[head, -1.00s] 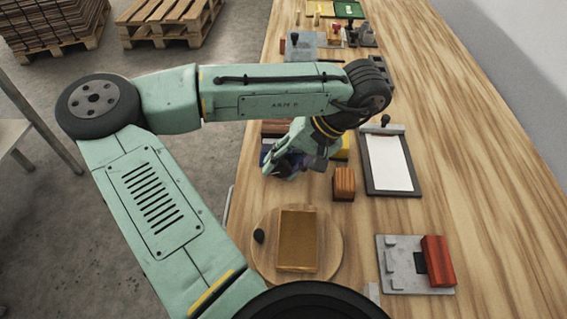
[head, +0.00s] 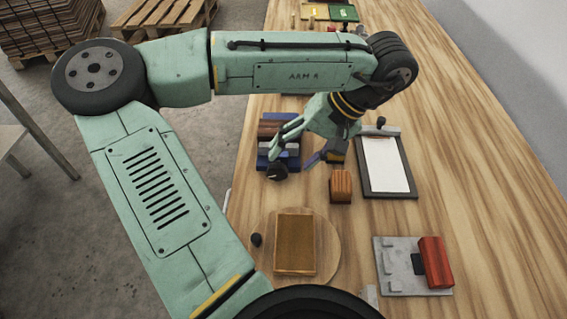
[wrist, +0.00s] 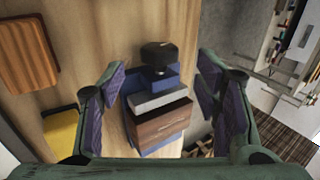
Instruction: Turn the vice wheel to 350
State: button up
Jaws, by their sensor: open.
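The vice is a blue block with a grey plate and brown wood between its jaws; in the head view its blue and brown body (head: 268,131) is partly behind my gripper. Its dark wheel (head: 277,171) is at the near end. In the wrist view the black wheel (wrist: 157,53) is at the top of the vice (wrist: 158,104), in the gap between my fingers. My gripper (head: 298,156) is open and empty above the vice, fingers spread to either side; it also frames the wrist view (wrist: 163,75). Any touch or wheel number cannot be read.
An orange-brown wooden block (head: 341,186) stands just right of my gripper. A clipboard with white paper (head: 387,165) lies beyond it. A round board with a wooden tray (head: 294,243) and a grey fixture with a red block (head: 435,262) are nearer. The table's right side is clear.

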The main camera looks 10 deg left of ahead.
jog(key=v, duration=0.6)
jog(key=shift+c, duration=0.2)
jog(key=h+b, duration=0.4)
jog(key=h, duration=0.2)
send_over(273, 166)
jog(key=w+d, duration=0.1)
jog(key=d, duration=0.2)
jog(key=shift+w+a+f, duration=0.15)
jog(key=shift+w+f, duration=0.05)
jog(key=shift+f, duration=0.5)
jog(key=s+a+r+t+h+b, duration=0.1)
jog(key=s+a+t+h+b, duration=0.1)
jog(key=a+h, duration=0.3)
jog(key=shift+y, duration=0.3)
jog(key=x, duration=0.6)
jog(key=a+p+x, duration=0.1)
jog(key=x, duration=0.2)
jog(key=shift+w+d+f, duration=0.1)
jog(key=shift+d+f, duration=0.1)
jog(key=shift+f, duration=0.35)
jog(key=shift+c, duration=0.3)
